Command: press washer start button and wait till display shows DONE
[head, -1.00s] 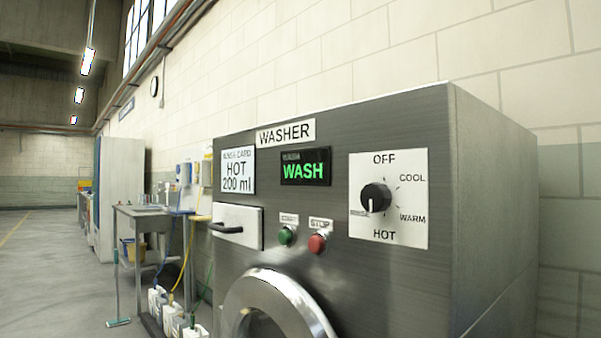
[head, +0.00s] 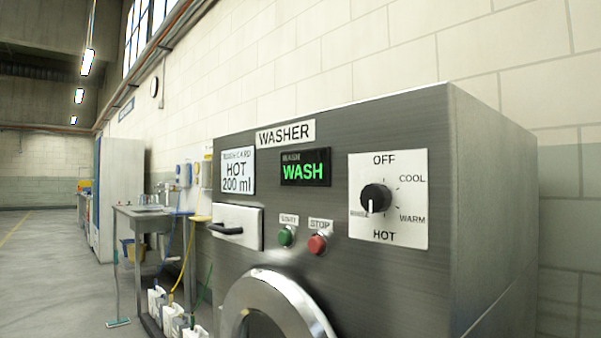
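The grey metal washer (head: 400,120) fills the right half of the head view. Its display (head: 305,167) shows WASH in green letters. The green start button (head: 286,236) sits below the display under a START label. The red stop button (head: 317,244) is just to its right. The temperature dial (head: 376,198) is on a white plate marked OFF, COOL, WARM and HOT. A card (head: 238,171) reads HOT 200 ml. The round door (head: 275,305) is cut off by the bottom edge. Neither of my grippers is in view.
A drawer with a black handle (head: 226,229) is on the washer's left front. A steel sink stand (head: 148,215), white jugs (head: 173,318) and a mop-like tool (head: 117,322) stand to the left. The floor at far left is open.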

